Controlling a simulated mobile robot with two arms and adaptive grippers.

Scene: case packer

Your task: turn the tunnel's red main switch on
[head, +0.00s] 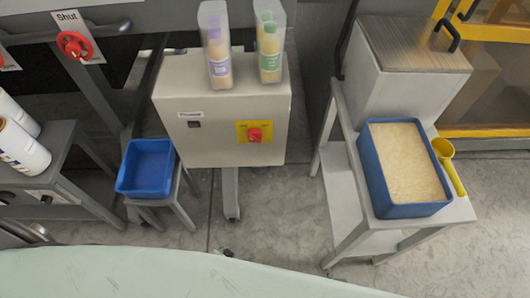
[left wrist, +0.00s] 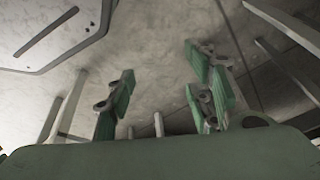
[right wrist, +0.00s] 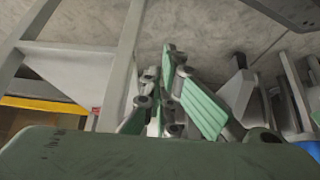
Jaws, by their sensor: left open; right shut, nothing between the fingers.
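The red main switch (head: 254,134) is a knob on a yellow plate (head: 241,127) at the right of the front of a grey control box (head: 217,140). Whether the knob stands at on or off is too small to tell. My right gripper (right wrist: 166,98) shows in the right wrist view with its green-padded fingers together, nothing between them, above the floor. My left gripper (left wrist: 163,100) shows in the left wrist view with its fingers wide apart and empty. Neither gripper touches the switch. The switch does not show in either wrist view.
Two clear holders with bottles (head: 218,60) (head: 270,50) stand at the box's top. A blue bin (head: 147,168) is on a low stand at left. A blue tub (head: 378,180) and yellow scoop (head: 447,165) are on a stand at right. A red handwheel (head: 73,45) is upper left.

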